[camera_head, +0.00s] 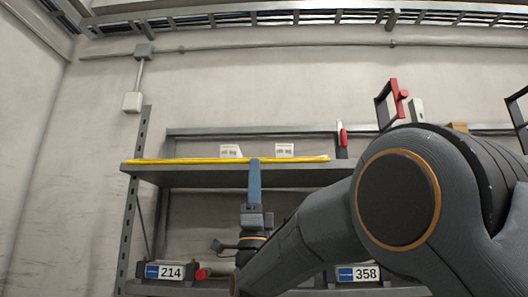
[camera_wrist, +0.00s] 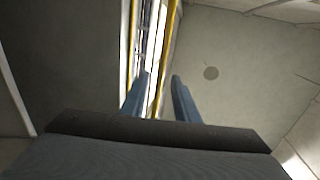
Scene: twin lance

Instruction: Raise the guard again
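A long yellow bar (camera_head: 200,161), which looks like the guard, lies level along the front edge of the upper shelf (camera_head: 210,177). In the wrist view a yellow bar (camera_wrist: 168,45) runs away from me between my fingers, with a second yellow strip (camera_wrist: 132,40) to its left. My gripper (camera_head: 254,163) points up at the bar from below, about mid-length. In the wrist view my gripper (camera_wrist: 158,90) has its two blue fingers apart, with gaps beside the bar. I cannot tell whether either finger touches it.
Two white labelled items (camera_head: 284,150) stand behind the bar. A red and white object (camera_head: 342,137) stands at the shelf's right end. Dark units marked 214 (camera_head: 171,271) and 358 (camera_head: 358,274) sit on the lower shelf. A red-handled frame (camera_head: 392,103) rises at the right.

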